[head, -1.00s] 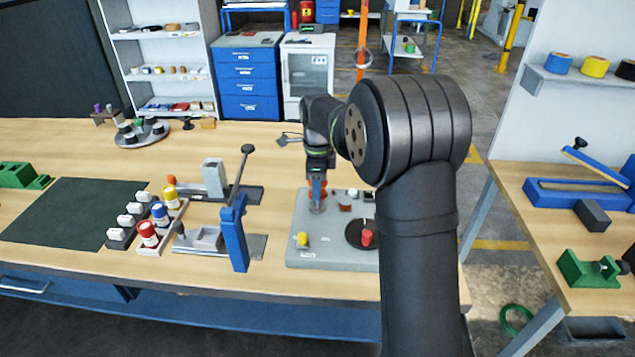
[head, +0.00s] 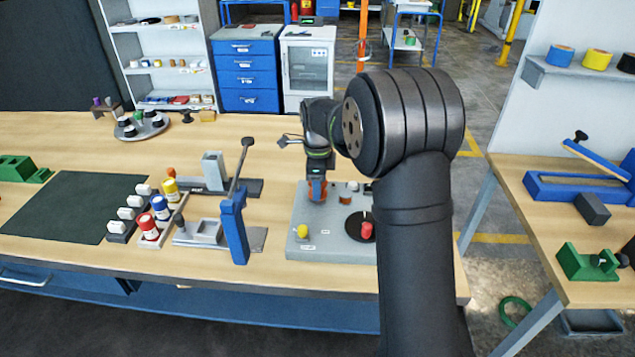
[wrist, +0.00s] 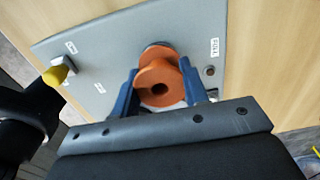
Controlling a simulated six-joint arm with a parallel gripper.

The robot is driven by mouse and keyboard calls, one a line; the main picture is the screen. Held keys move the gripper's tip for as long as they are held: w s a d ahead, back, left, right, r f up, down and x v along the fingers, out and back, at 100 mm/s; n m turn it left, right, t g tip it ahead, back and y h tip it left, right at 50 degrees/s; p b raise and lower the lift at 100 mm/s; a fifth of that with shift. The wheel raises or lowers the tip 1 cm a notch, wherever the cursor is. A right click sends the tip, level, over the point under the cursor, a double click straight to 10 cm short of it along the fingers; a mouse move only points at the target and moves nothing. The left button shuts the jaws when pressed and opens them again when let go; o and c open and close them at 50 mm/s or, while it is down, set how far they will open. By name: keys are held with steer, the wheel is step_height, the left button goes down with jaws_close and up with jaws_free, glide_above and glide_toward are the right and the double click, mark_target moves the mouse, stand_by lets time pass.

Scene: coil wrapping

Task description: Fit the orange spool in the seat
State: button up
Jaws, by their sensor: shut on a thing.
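The gripper is shut on the spool. The spool covers what lies directly under it, so I cannot tell the seat or whether the spool touches the plate.
On the plate are a yellow knob (head: 302,231) and a red piece (head: 366,230) on a black disc (head: 353,220). My arm hides the plate's right side.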

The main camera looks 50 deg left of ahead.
steer(key=shift+f, duration=0.75)
steer(key=o, duration=1.1)
steer(key=shift+c, duration=0.2)
step_height(320, 180, up, 17)
steer(key=shift+r, duration=0.2)
steer(key=shift+f, duration=0.2)
step_height(320, 180, down, 17)
steer(key=shift+r, duration=0.15)
